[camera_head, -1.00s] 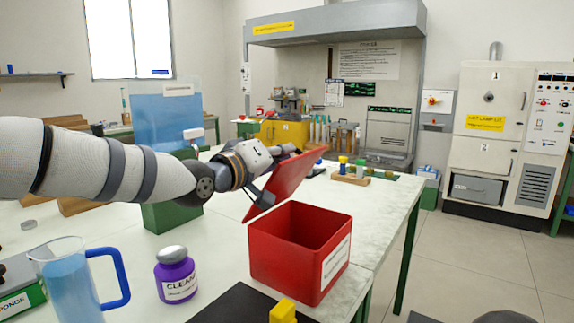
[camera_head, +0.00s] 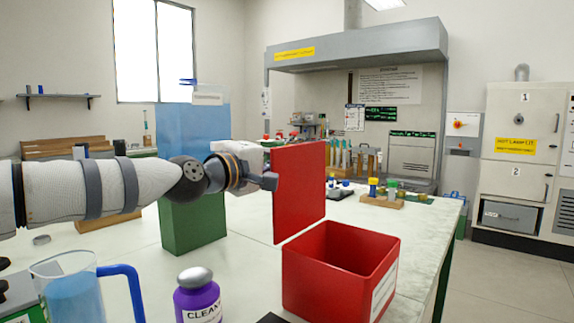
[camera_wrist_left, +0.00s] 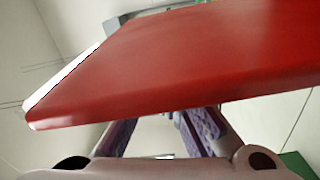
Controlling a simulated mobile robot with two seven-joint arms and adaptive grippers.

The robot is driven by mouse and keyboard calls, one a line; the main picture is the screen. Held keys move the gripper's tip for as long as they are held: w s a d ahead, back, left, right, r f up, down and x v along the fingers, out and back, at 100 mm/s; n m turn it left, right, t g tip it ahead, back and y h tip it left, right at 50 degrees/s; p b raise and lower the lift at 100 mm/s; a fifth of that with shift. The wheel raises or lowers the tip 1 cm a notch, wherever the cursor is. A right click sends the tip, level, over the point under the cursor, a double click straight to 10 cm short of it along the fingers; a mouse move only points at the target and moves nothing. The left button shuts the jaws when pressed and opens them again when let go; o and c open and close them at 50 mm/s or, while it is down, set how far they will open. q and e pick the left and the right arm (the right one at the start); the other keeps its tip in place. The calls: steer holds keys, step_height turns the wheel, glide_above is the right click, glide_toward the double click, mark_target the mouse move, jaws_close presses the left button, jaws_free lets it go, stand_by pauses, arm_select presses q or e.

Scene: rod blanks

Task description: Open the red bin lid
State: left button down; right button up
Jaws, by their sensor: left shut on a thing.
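The red bin (camera_head: 335,285) stands on the white bench, its top open and its inside showing. Its red lid (camera_head: 299,190) stands about upright at the bin's back left edge. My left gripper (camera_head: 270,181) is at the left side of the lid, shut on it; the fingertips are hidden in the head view. In the left wrist view the lid (camera_wrist_left: 180,65) fills the upper part, in front of the purple-padded fingers (camera_wrist_left: 160,130). My right gripper is in neither view.
A purple cleaner bottle (camera_head: 197,298) and a blue-handled jug (camera_head: 75,295) stand at the front left. A green block (camera_head: 194,222) is behind my arm. A wooden rack (camera_head: 378,198) with coloured pegs is behind the bin.

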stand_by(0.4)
arm_select(q)
steer(key=c, duration=1.7)
jaws_free()
steer(key=shift+f, duration=0.25)
steer(key=shift+s+a+r, duration=0.2)
steer(key=shift+s+a, duration=0.05)
steer(key=v, duration=1.1)
steer(key=shift+s+f, duration=0.1)
steer(key=shift+s, duration=0.05)
